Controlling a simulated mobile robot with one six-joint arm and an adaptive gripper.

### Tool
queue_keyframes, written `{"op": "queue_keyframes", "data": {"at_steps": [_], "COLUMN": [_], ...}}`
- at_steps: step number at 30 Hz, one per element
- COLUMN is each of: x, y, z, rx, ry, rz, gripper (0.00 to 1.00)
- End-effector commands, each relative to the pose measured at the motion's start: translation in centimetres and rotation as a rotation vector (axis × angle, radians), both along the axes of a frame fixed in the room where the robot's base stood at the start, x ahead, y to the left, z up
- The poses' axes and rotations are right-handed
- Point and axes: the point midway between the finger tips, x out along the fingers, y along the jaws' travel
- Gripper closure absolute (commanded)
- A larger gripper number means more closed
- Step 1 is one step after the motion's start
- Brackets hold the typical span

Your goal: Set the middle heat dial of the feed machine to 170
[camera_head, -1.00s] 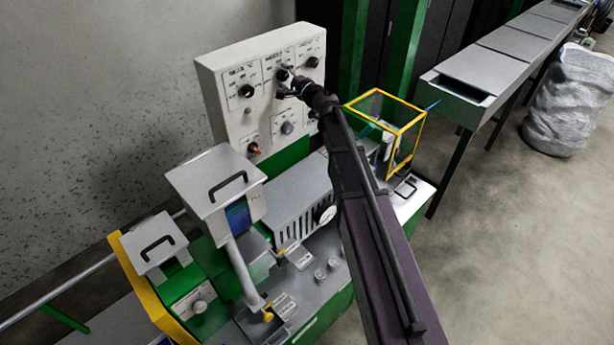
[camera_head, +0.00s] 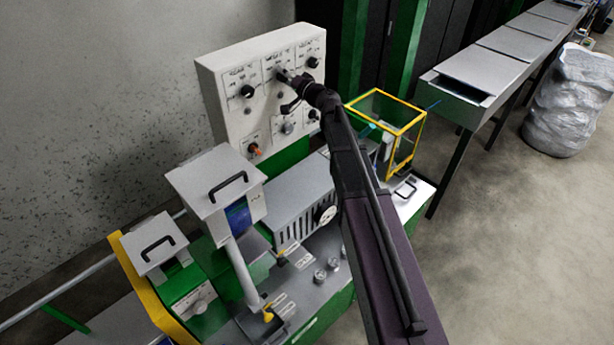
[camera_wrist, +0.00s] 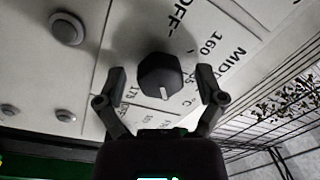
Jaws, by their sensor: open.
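The middle heat dial (camera_wrist: 158,70) is a dark faceted knob in the wrist view, on the white panel under lettering starting "MIDD". Its white mark points down and slightly right in the picture, toward the edge hidden by my gripper. Printed numbers such as 160 and 180 surround it; the number at the mark cannot be read. My gripper (camera_wrist: 160,80) is open, with one finger on each side of the dial. Gaps show between fingers and knob, so it is not gripped. In the head view my gripper (camera_head: 289,90) is at the panel's upper middle, partly covering the dial.
The control panel (camera_head: 222,85) carries other black dials, such as the upper left one (camera_head: 247,91) and upper right one (camera_head: 313,62). A grey round knob (camera_wrist: 67,28) shows in the wrist view. A yellow-framed guard (camera_head: 412,125) stands right of my arm.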

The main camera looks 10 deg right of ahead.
Motion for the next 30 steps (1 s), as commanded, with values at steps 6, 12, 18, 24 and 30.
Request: {"op": "queue_keyframes", "data": {"at_steps": [6, 12, 18, 24, 30], "x": [0.03, 0.02, 0.01, 0.01, -0.01], "y": [-0.02, 0.00, 0.01, 0.01, 0.02], "z": [0.06, 0.09, 0.10, 0.13, 0.13], "rx": [-0.121, -0.234, -0.349, -0.463, -0.578], "ry": [-0.089, -0.171, -0.254, -0.337, -0.420], "rz": [-0.001, 0.001, 0.000, 0.000, 0.000], "gripper": [0.12, 0.12, 0.12, 0.12, 0.12]}}
